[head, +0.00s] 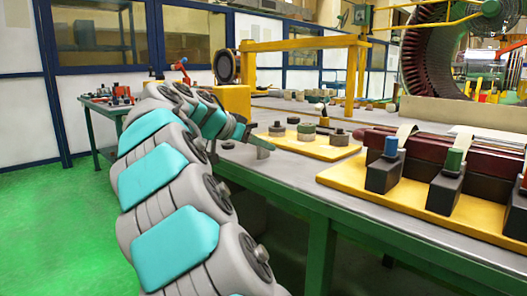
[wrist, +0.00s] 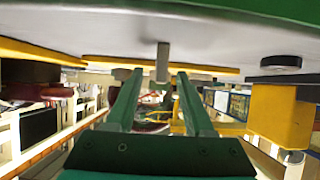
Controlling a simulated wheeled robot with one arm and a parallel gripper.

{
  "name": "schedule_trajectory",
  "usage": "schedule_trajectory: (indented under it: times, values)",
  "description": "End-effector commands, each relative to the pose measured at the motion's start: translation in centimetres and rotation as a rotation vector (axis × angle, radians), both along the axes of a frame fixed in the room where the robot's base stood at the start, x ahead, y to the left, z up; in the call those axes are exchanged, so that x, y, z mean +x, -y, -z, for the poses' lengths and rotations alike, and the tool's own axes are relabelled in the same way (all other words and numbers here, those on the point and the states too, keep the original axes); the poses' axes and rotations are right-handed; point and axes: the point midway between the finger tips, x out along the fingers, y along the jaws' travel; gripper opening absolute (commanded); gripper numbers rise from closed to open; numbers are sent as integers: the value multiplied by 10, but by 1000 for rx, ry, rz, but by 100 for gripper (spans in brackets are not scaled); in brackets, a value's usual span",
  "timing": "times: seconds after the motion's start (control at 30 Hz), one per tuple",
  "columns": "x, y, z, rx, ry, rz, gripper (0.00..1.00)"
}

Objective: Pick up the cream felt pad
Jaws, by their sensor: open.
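I cannot pick out the cream felt pad with certainty in either view. Small pale pieces (head: 300,96) stand far back on the grey table, too small to identify. My gripper (head: 262,145) is over the near left edge of the table in the head view. In the wrist view, which looks upside down, the two green fingers of my gripper (wrist: 160,72) are apart. A small grey block (wrist: 163,62) shows between the fingertips, beyond them; I see no contact.
A dark disc (head: 227,145) lies by the table edge; a black disc (wrist: 281,62) shows at right in the wrist view. A yellow board (head: 312,151) carries round parts. Another yellow board (head: 340,179) holds black clamps and a dark red coil. A yellow frame (head: 351,80) stands behind.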

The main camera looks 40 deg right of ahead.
Motion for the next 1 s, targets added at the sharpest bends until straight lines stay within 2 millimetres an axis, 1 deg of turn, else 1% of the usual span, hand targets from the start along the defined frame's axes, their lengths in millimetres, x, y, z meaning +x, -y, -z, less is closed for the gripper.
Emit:
schedule_trajectory:
  times: [0.07, 0.1, 0.5, 0.57, 1.0]
  values:
    - [0, 0, 0, 0, 0, 0, 53]
    - [0, 0, 0, 0, 0, 0, 50]
    - [0, 0, 0, 0, 0, 0, 5]
    - [0, -1, 0, 0, 0, 0, 0]
    - [0, -1, 0, 0, 0, -1, 0]
